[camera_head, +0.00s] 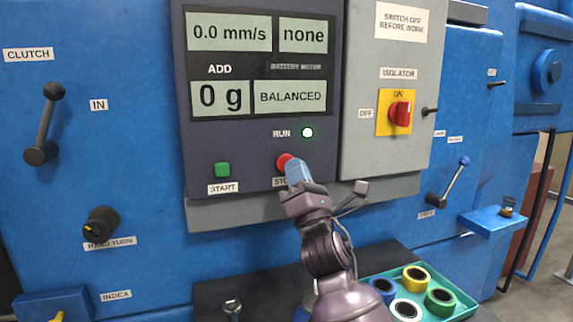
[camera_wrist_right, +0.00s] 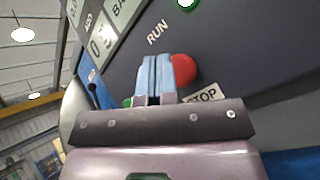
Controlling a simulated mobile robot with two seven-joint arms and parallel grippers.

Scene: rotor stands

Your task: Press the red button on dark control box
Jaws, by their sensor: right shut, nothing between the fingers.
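The dark control box (camera_head: 256,137) hangs on the blue machine, with a red button (camera_head: 284,160) above a STOP label that my gripper partly covers. In the right wrist view the round red button (camera_wrist_right: 184,69) shows just right of the fingertips. My right gripper (camera_head: 293,170) is shut and empty, its blue fingers at the lower right edge of the button. I cannot tell whether the fingertips touch it. A green START button (camera_head: 222,169) sits to the left. The RUN lamp (camera_head: 307,132) is lit. My left gripper is not in view.
A grey isolator box (camera_head: 384,138) with a red switch stands to the right. A tray (camera_head: 459,300) with several coloured rings lies below. A clutch lever (camera_head: 45,122) and hand-turn knob (camera_head: 101,222) stick out at the left.

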